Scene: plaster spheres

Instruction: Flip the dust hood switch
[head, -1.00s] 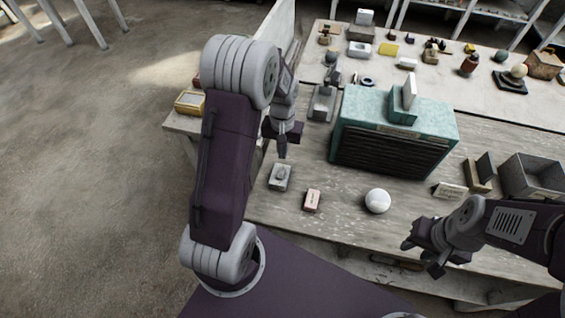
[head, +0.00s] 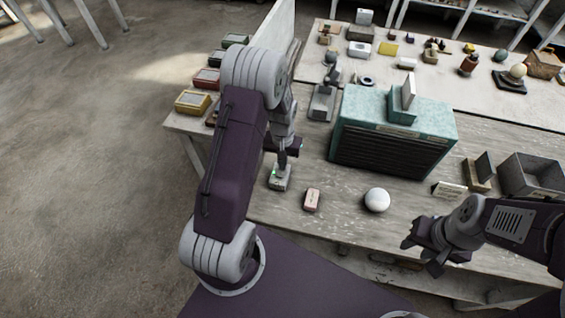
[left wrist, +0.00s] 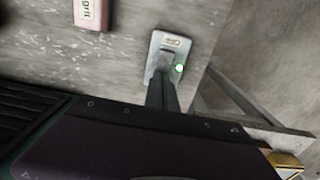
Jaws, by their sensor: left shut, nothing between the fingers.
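The switch (head: 279,184) is a small grey box with a label, lying near the left end of the bench. It also shows in the left wrist view (left wrist: 176,42), with a green light lit on it. My left gripper (head: 282,166) is shut, with nothing held. Its fingertips (left wrist: 164,84) are at the switch's rocker and partly hide it; they look to be touching it. The dust hood (head: 395,137) is a teal box with dark slats behind and right of the switch. My right gripper (head: 426,256) is open and empty at the bench's front right.
A pinkish grit block (head: 312,200) lies just right of the switch, and a white plaster sphere (head: 377,200) further right. A grey bin (head: 532,177) stands at the right. Several small boxes (head: 193,102) line the left edge.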

